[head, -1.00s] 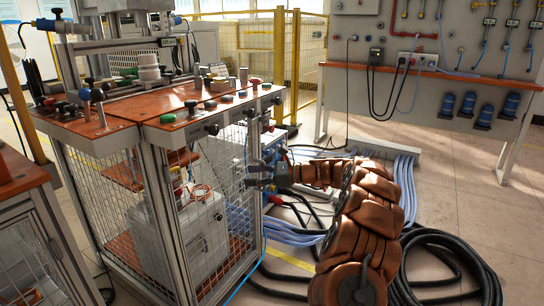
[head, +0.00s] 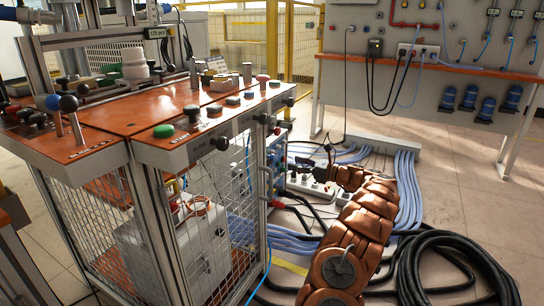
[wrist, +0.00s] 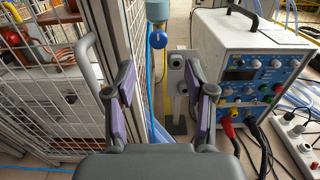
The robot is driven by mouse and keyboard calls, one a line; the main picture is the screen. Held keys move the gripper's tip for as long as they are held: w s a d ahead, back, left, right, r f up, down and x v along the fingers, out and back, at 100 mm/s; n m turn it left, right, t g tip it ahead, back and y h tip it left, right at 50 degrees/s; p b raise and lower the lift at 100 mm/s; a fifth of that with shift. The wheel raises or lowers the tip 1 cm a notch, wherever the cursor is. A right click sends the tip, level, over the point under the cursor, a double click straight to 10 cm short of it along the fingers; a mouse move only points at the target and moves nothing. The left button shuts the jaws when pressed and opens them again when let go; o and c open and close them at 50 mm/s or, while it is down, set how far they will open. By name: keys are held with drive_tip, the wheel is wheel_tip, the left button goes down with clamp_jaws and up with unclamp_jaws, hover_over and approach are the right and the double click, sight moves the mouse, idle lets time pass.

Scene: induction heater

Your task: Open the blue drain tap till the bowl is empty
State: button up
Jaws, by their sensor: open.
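In the wrist view, a round blue knob (wrist: 158,40) on a grey-blue fitting stands beyond my gripper (wrist: 162,92), a little above the gap between the fingertips; it looks like the blue drain tap. My gripper is open, with its purple-padded fingers apart and nothing between them. No contact with the knob shows. In the head view my copper-coloured arm reaches toward the right of the cage cabinet (head: 150,190), and the gripper is hard to make out there. I cannot make out the bowl in either view.
A grey handle (wrist: 88,62) and mesh cabinet side are close left of the gripper. A white instrument box (wrist: 245,50) with cables stands right. Black hoses (head: 450,260) and blue hoses (head: 408,190) lie on the floor.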

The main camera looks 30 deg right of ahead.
sight(271, 157)
drive_tip(key=b+x, duration=0.2)
drive_tip(key=x, duration=0.6)
drive_tip(key=shift+b, duration=0.35)
drive_tip(key=shift+s+a, duration=0.1)
clamp_jaws()
